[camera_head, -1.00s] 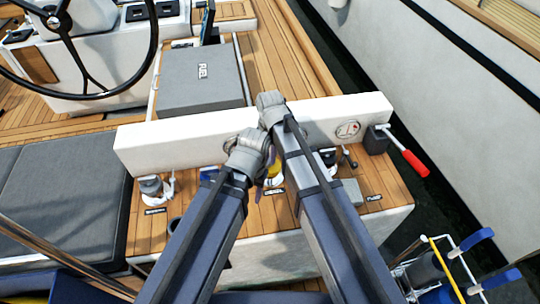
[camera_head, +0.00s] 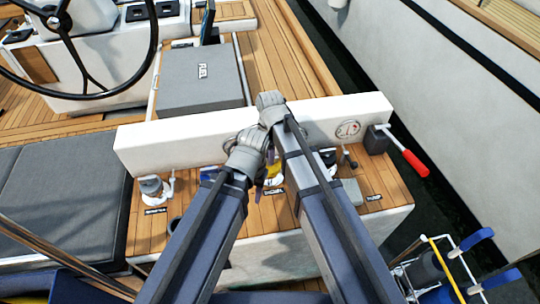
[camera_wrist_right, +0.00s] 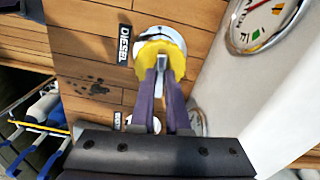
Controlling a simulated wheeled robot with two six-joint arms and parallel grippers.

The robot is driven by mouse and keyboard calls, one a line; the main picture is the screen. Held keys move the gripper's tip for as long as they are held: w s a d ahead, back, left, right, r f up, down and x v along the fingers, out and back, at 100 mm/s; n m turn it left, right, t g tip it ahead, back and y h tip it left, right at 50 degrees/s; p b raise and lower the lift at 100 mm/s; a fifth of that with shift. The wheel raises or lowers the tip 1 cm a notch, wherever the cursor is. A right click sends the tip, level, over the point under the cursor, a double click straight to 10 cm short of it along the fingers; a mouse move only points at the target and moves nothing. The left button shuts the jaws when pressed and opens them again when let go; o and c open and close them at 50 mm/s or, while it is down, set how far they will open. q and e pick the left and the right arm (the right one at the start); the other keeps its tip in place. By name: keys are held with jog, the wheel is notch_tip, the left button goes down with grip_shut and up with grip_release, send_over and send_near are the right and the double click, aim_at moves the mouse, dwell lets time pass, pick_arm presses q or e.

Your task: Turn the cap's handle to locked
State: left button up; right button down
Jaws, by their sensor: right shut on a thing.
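The yellow filler cap (camera_wrist_right: 172,49) sits in the wooden deck beside a black DIESEL label (camera_wrist_right: 125,45). In the right wrist view, my right gripper (camera_wrist_right: 161,66) reaches down onto the cap, and its two dark fingers are shut on the cap's small grey handle. The fingers cover much of the handle, so I cannot tell its exact angle. In the head view, a little of the yellow cap (camera_head: 275,180) shows between my arms, below the white ledge. My wrist and arm links hide most of it there. My left gripper's fingers do not show.
A white ledge (camera_head: 180,146) with a round gauge (camera_head: 348,130) runs just behind the cap. A red-handled lever (camera_head: 405,152) sticks out at its right end. A grey fuel box (camera_head: 200,82) stands beyond. Other deck fittings (camera_head: 151,187) lie along the ledge.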

jog(key=shift+m, duration=0.3)
dwell(0.4)
jog(key=c, duration=0.9)
grip_release()
notch_tip(320, 180, up, 8)
jog(key=p, duration=0.8)
jog(key=shift+f, duration=0.1)
